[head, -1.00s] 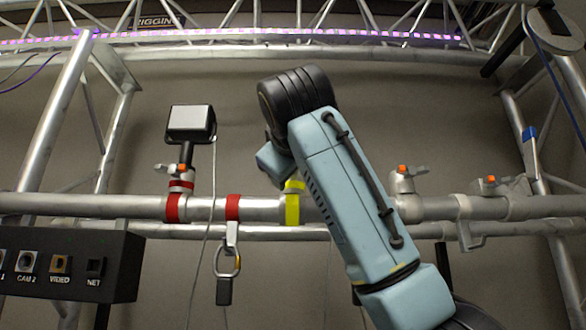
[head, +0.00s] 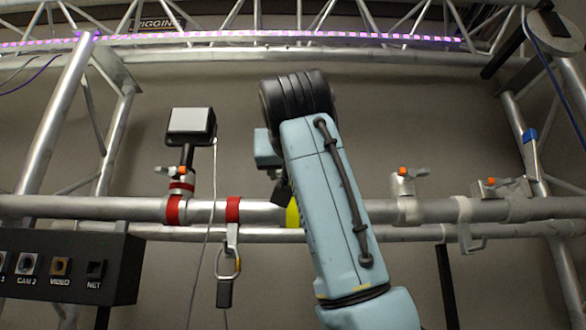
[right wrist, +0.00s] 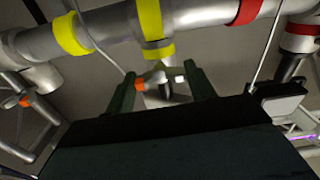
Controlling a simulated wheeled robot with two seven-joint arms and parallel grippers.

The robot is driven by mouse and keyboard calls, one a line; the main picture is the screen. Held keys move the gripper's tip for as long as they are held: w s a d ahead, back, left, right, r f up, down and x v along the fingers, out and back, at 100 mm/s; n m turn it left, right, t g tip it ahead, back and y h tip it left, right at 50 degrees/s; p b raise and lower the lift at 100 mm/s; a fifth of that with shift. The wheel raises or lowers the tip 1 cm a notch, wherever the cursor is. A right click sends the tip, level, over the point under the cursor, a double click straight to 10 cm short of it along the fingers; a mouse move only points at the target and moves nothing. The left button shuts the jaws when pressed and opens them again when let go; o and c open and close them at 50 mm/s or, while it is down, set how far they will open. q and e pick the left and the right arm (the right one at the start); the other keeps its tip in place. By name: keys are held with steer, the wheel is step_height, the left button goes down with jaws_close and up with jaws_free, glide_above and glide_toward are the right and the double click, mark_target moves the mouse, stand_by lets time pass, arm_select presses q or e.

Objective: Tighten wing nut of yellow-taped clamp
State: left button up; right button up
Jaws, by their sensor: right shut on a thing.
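The pipe carries yellow tape (head: 293,212), mostly hidden by my right arm in the head view. In the right wrist view the yellow-taped clamp (right wrist: 158,52) hangs from the pipe, with yellow bands on the clamp neck and on the pipe (right wrist: 150,18). Its wing nut, with an orange-tipped wing (right wrist: 139,84) and a pale wing, sits between the fingers of my right gripper (right wrist: 161,72). The gripper is shut on the wing nut. In the head view my right arm hides most of the clamp and the gripper's grip. My left gripper is out of view.
Red tape (head: 232,209) and a red-taped clamp (head: 181,186) holding a lamp (head: 190,125) are to the left. Untaped clamps with orange-tipped wing nuts (head: 404,181) are to the right. A cable hangs near the lamp. A black connector box (head: 65,262) is at lower left.

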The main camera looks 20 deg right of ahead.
steer(key=shift+f+m, duration=0.15)
steer(key=shift+m, duration=0.25)
steer(key=o, duration=1)
steer(key=shift+s, duration=0.15)
steer(key=b+v, duration=0.2)
steer(key=v, duration=1.1)
steer(key=shift+s+a+b, duration=0.1)
steer(key=shift+b, duration=0.3)
